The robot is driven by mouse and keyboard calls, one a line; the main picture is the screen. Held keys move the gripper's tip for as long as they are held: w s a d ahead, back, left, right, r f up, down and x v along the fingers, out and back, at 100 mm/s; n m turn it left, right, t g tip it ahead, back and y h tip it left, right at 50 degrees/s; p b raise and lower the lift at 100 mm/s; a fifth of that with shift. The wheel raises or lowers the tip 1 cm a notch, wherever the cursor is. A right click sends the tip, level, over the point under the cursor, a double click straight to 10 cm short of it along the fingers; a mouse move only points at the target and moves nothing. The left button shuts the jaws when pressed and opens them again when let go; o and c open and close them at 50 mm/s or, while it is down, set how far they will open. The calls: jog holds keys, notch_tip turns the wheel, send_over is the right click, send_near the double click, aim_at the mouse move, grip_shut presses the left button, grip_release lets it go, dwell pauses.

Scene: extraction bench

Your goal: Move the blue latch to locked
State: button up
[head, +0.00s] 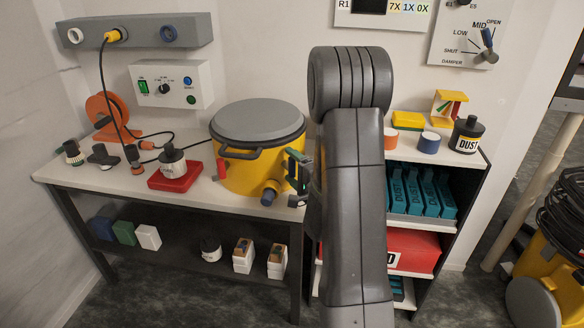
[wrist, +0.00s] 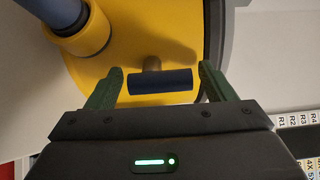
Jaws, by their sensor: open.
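The blue latch (wrist: 160,82) is a dark blue bar on a short brownish stem, mounted on the yellow drum (wrist: 150,30). In the wrist view the bar lies nearly level between the two green fingers of my gripper (wrist: 161,68). The fingers are open, one on each side of the bar, with small gaps at both ends. In the head view the yellow drum (head: 255,160) stands on the bench with a grey lid, and my gripper (head: 297,168) is at its right side. The blue latch cannot be made out there, behind my gripper and arm.
A blue-ended hose port (head: 268,195) sticks out of the drum's front, close left of my gripper. A red latch (head: 221,168) is on the drum's left side. A red tray (head: 174,180) holding a bottle stands further left. A shelf unit (head: 460,158) stands right of my arm.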

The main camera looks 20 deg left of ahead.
jog(key=v, duration=1.3)
jog(key=shift+d, duration=0.3)
jog(key=shift+a, duration=0.15)
jog(key=x, duration=1.3)
jog(key=shift+w+a, duration=0.1)
jog(key=shift+a, duration=0.2)
jog(key=shift+d, duration=0.1)
